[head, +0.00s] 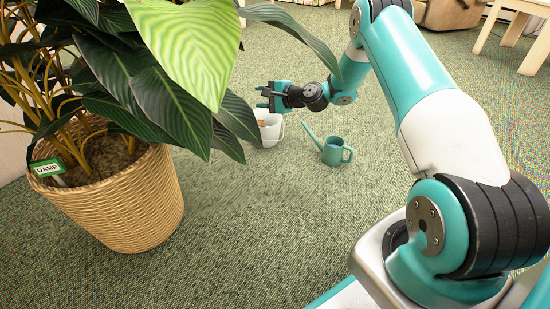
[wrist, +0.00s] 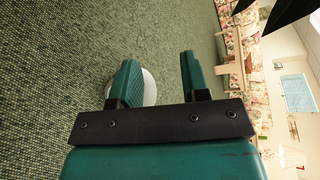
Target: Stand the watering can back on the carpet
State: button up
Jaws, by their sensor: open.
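The teal watering can (head: 333,152) stands upright on the green carpet (head: 235,215), its long spout pointing up and left. My gripper (head: 264,97) is left of the can and higher in the head view, apart from it. In the wrist view my gripper (wrist: 157,66) is open, with nothing seen between its two fingers. The can does not show in the wrist view.
A white bucket (head: 270,138) stands just left of the can, below my gripper; it shows partly behind a finger in the wrist view (wrist: 149,88). A large plant in a woven pot (head: 125,205) labelled DAMP fills the left. Carpet in front is clear.

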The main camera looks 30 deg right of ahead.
jog(key=s+a+r+n+g+y, duration=0.1)
jog(key=s+a+r+n+g, duration=0.3)
jog(key=s+a+r+n, duration=0.45)
jog(key=s+a+r+n+g, duration=0.45)
jog(key=a+r, duration=0.25)
jog(key=a, duration=0.4)
jog(key=s+a+r+n+g+h, duration=0.1)
jog(key=s+n, duration=0.4)
jog(key=s, duration=1)
jog(key=s+a+r+n+g+h, duration=0.1)
jog(key=s+r+n+g+h, duration=0.2)
jog(key=s, duration=1.2)
jog(key=n, duration=0.2)
jog(key=shift+s+a+n, duration=0.25)
jog(key=shift+s+n, duration=0.15)
jog(key=shift+r+g, duration=0.15)
jog(key=shift+g, duration=0.1)
notch_tip(320, 180, up, 54)
jog(key=p, duration=5.3)
jog(key=shift+w+f+p, duration=0.15)
jog(key=shift+f+p, duration=0.05)
jog(key=shift+p, duration=0.15)
